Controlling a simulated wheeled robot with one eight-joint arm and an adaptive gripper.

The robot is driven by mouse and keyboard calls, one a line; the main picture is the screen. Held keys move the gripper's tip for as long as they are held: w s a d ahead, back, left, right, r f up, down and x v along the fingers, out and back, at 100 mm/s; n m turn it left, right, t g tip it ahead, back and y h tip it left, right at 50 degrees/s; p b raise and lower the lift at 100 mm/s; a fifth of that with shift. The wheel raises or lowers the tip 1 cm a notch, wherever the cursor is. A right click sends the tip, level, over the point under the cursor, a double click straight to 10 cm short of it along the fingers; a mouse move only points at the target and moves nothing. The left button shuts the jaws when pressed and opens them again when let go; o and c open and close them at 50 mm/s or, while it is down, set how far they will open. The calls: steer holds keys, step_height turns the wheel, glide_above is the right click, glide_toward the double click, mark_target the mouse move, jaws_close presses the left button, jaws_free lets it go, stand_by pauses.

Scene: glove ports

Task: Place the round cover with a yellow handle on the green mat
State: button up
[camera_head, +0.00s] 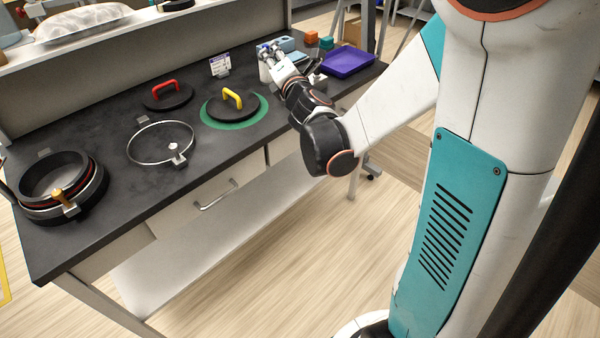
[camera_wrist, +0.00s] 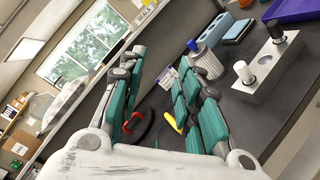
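The round black cover with a yellow handle (camera_head: 232,106) lies flat on the round green mat (camera_head: 207,120) on the dark bench, with the green rim showing around it. In the wrist view part of its yellow handle (camera_wrist: 171,121) shows beyond the right finger; the rest is hidden. My gripper (camera_head: 275,52) is to the right of and behind the cover, above the bench and clear of the handle. In the wrist view my gripper (camera_wrist: 164,68) has its teal-padded fingers spread, with nothing held between them.
A black cover with a red handle (camera_head: 167,95) lies left of the mat. A metal ring (camera_head: 130,148) and a black ringed port (camera_head: 52,178) are farther left. A blue-capped bottle (camera_wrist: 206,62), metal block (camera_wrist: 262,80) and purple tray (camera_head: 348,62) are near my gripper.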

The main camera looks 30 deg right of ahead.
steer(key=s+m+g+h, duration=0.2)
steer(key=s+m+g, duration=0.2)
steer(key=s+m, duration=0.85)
steer(key=s+a+f+m+g+y, duration=0.1)
steer(key=s+a+f+m+g, duration=0.1)
steer(key=s, duration=0.4)
steer(key=s+a+f+m+g+y, duration=0.2)
steer(key=s+a+f+m, duration=0.1)
steer(key=s, duration=0.4)
steer(key=s+a+f+m+g+y, duration=0.1)
steer(key=s+a+f+m+g, duration=0.1)
steer(key=s+a+m, duration=0.2)
steer(key=shift+s+a+f+m+g+y, duration=0.2)
steer(key=shift+s+f+m+g+y, duration=0.15)
steer(key=shift+s+m, duration=0.65)
